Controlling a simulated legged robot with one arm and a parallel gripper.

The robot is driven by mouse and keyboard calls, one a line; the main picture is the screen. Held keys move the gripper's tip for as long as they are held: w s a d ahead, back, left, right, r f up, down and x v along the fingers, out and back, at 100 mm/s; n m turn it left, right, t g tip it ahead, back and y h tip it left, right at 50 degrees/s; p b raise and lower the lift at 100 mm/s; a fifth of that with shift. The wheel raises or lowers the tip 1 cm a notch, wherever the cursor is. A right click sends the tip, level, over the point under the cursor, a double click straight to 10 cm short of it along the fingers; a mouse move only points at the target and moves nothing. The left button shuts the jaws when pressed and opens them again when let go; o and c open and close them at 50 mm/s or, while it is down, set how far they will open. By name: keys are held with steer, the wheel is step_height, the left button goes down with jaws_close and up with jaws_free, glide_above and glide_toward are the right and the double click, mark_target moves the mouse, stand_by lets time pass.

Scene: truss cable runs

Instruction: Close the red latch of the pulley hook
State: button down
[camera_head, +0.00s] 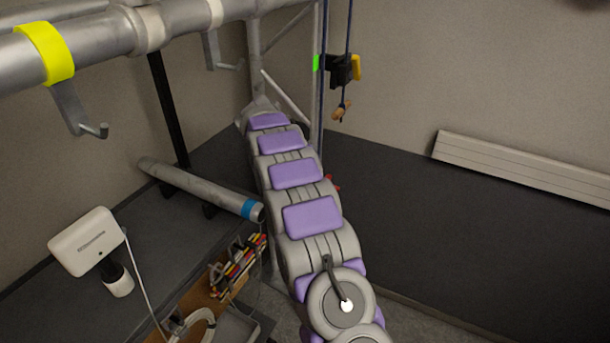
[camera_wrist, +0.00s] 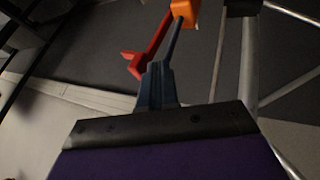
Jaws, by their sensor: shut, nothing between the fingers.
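In the wrist view, the red latch (camera_wrist: 149,47) slants down and left from beside an orange part (camera_wrist: 185,9), and its lower end is bent. The orange part is cut off by the top edge, and the rest of the hook is out of frame. My gripper (camera_wrist: 176,30) is shut and empty. Its thin blue-grey fingers point up the picture, just right of the latch. Their tips overlap the lower edge of the orange part; I cannot tell whether they touch it. In the head view, a small red piece (camera_head: 333,183) shows at the right edge of my arm, which hides my gripper.
A metal truss (camera_head: 180,25) with hooks runs across the upper left. Blue ropes (camera_head: 323,70) hang by a black and yellow device (camera_head: 344,69). A desk (camera_head: 60,240) at left bears a white device (camera_head: 87,241) and a tube (camera_head: 200,187). The right side looks open.

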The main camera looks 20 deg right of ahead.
steer(key=d+b, duration=0.1)
steer(key=s+d+t+b, duration=0.1)
steer(key=d, duration=0.1)
steer(key=shift+s+f+y, duration=0.15)
steer(key=shift+s+y, duration=0.05)
steer(key=shift+y, duration=0.2)
steer(key=s+d+f+m+t+y+b, duration=0.2)
steer(key=s+d+f+t+y+b, duration=0.4)
steer(key=s+f+t, duration=0.2)
steer(key=shift+s+f+m+t+y+b, duration=0.35)
steer(key=shift+s+f, duration=0.4)
steer(key=shift+s, duration=0.45)
